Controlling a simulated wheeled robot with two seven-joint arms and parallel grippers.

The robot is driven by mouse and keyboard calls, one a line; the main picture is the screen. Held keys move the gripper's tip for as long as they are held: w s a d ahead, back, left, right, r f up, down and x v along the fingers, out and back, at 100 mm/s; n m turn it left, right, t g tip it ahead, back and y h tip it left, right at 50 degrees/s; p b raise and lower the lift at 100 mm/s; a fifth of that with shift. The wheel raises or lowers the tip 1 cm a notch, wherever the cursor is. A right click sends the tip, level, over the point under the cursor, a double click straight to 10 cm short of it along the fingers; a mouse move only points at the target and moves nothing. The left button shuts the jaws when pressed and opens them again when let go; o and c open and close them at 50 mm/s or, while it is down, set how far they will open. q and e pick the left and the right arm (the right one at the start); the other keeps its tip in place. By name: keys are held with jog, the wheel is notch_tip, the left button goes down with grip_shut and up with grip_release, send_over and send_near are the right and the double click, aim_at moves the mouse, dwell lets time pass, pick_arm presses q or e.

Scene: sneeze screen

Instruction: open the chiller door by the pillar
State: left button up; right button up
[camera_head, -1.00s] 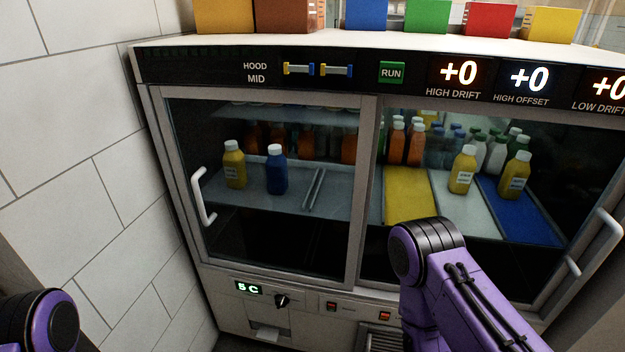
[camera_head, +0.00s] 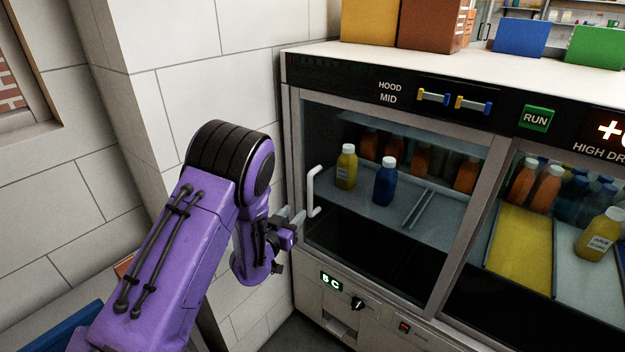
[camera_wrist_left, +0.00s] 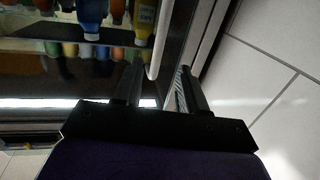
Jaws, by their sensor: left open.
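The chiller's left glass door (camera_head: 465,250) is shut, beside the white tiled pillar (camera_head: 225,90). Its white vertical handle (camera_head: 312,192) is on the door's left side. My left gripper (camera_head: 292,222) is open and empty, just left of the handle's lower part. In the left wrist view, the handle (camera_wrist_left: 160,40) runs down toward the gap between the open fingers of the gripper (camera_wrist_left: 160,88). I cannot tell whether its end lies between the fingertips. My right gripper is out of view.
Behind the glass stand a yellow bottle (camera_head: 346,167) and a blue bottle (camera_head: 385,182). Coloured boxes, one of them blue (camera_head: 520,38), stand on the chiller's top. The pillar leaves little room left of the handle. A control knob (camera_head: 357,303) sits below the door.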

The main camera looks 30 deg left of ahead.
aim_at(309, 188)
pick_arm(q)
jog(key=shift+t, duration=0.3)
jog(key=w, duration=0.3)
jog(key=w+a+r+p, duration=0.1)
jog(key=w, duration=0.3)
jog(key=w+r+p, duration=0.1)
jog(key=w, duration=0.3)
jog(key=shift+w+a+r, duration=0.1)
jog(key=shift+w+a, duration=0.15)
jog(key=shift+a, duration=0.1)
grip_shut()
